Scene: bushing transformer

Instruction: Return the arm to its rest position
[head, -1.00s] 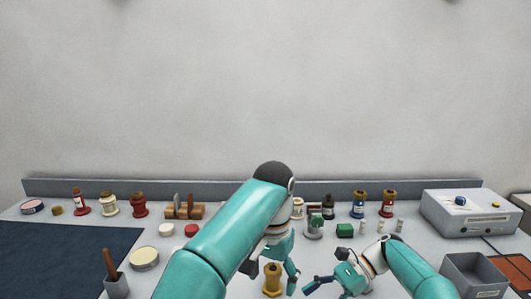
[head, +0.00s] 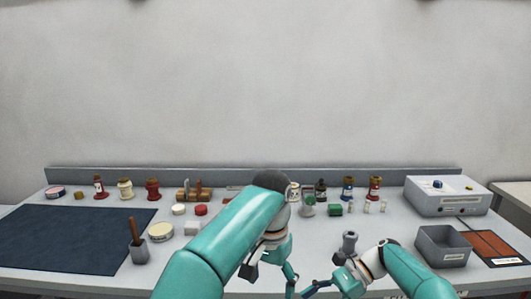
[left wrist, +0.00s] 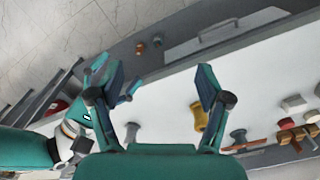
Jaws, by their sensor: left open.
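My left arm comes in from the lower left of the head view. Its gripper (head: 288,277) hangs low in the middle, in front of the bench. In the left wrist view the left gripper (left wrist: 160,85) has its fingers wide apart, with nothing between them. A yellow bushing (left wrist: 200,116) stands on the bench beyond one finger; my left arm hides it in the head view. A grey bushing (head: 349,243) stands behind my right gripper (head: 312,287). The right gripper sits close beside the left one; its finger gap is unclear.
The bench carries a dark mat (head: 70,238) at left and a cup with a brown handle (head: 138,252). Bottles and spools line the back. A grey instrument box (head: 445,197) and an open grey bin (head: 443,247) stand at right. A wall closes the back.

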